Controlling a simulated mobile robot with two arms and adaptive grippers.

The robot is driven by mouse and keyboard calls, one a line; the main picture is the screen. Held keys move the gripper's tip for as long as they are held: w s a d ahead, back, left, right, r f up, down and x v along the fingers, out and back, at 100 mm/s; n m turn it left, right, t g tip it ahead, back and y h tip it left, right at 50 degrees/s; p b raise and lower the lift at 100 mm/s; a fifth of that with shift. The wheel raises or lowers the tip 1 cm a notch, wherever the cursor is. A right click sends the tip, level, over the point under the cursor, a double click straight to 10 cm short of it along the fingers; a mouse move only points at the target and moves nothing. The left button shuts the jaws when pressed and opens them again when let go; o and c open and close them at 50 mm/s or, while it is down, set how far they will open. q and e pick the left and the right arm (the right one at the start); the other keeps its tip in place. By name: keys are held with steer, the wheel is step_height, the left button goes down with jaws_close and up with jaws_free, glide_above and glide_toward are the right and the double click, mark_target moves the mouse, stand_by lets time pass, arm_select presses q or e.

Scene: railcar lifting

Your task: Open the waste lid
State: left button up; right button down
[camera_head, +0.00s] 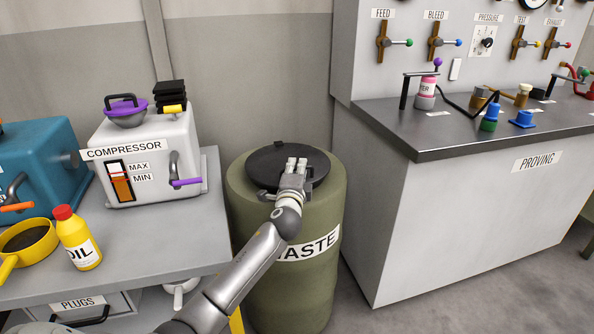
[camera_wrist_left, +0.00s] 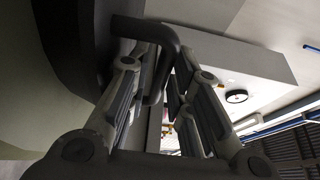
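The waste bin (camera_head: 292,290) is an olive drum with a WASTE label, standing between the bench and the cabinet. Its round black lid (camera_head: 262,160) lies flat on top in the head view. My left gripper (camera_head: 296,163) is over the lid from the front, its fingers pointing away. In the left wrist view a dark bent handle (camera_wrist_left: 150,30) passes between the fingers of my left gripper (camera_wrist_left: 165,85). The fingers stand apart with a gap beside the handle, so they look open around it. The handle is hidden in the head view. My right gripper is not in view.
A grey bench (camera_head: 150,245) on the left holds the compressor (camera_head: 150,172), a yellow oil bottle (camera_head: 78,240) and a yellow pan (camera_head: 27,243). The proving cabinet (camera_head: 470,210) stands close on the right. Floor shows between drum and cabinet.

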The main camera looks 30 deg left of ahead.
arm_select(q)
steer(key=shift+w+a, duration=0.15)
steer(key=shift+w, duration=0.05)
jaws_close()
stand_by(0.3)
